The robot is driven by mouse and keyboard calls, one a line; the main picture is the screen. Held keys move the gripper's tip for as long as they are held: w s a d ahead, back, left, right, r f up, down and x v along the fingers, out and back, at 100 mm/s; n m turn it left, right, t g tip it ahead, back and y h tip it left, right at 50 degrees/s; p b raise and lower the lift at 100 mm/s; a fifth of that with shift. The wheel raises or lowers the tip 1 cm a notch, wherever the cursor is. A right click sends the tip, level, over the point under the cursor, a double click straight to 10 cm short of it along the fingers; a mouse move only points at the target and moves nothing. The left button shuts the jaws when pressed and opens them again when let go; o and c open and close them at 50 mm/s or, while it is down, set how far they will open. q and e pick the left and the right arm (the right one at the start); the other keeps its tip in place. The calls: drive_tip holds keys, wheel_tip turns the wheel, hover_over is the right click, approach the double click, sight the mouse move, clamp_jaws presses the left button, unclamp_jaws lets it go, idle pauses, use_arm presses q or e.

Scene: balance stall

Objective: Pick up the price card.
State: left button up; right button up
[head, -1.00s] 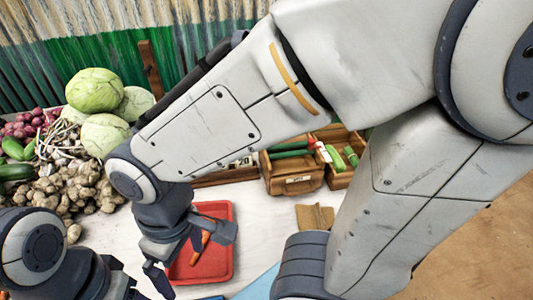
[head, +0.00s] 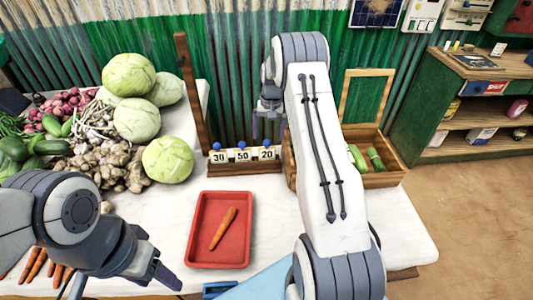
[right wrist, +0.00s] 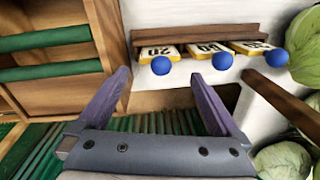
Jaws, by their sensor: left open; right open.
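Three price cards stand side by side in a wooden rack (head: 245,168), each with a blue ball on top: "30" (head: 219,157), "50" (head: 243,155) and "20" (head: 267,153). In the right wrist view they appear upside down, with the "20" card (right wrist: 160,52) at the left. My right gripper (head: 268,125) is above the rack's right end, partly hidden by its own arm. In the right wrist view its fingers (right wrist: 160,78) are apart and empty, short of the cards. My left gripper (head: 150,268) is open at the lower left, away from the rack.
A red tray (head: 196,230) holding a carrot (head: 223,228) lies in front of the rack. A wooden crate (head: 385,178) with green items stands right of it. A tall wooden post (head: 192,90) rises at the rack's left, beside cabbages (head: 167,159). Bare white table lies around the tray.

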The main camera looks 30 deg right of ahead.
sight(267, 150)
wheel_tip(267, 150, down, 4)
drive_tip(key=shift+a+r, duration=0.15)
drive_tip(key=shift+r, duration=0.1)
wheel_tip(267, 150, down, 5)
drive_tip(key=shift+a+r+p, duration=0.1)
drive_tip(key=shift+p, duration=1.05)
drive_tip(key=shift+f, duration=0.3)
drive_tip(key=c, duration=1.1)
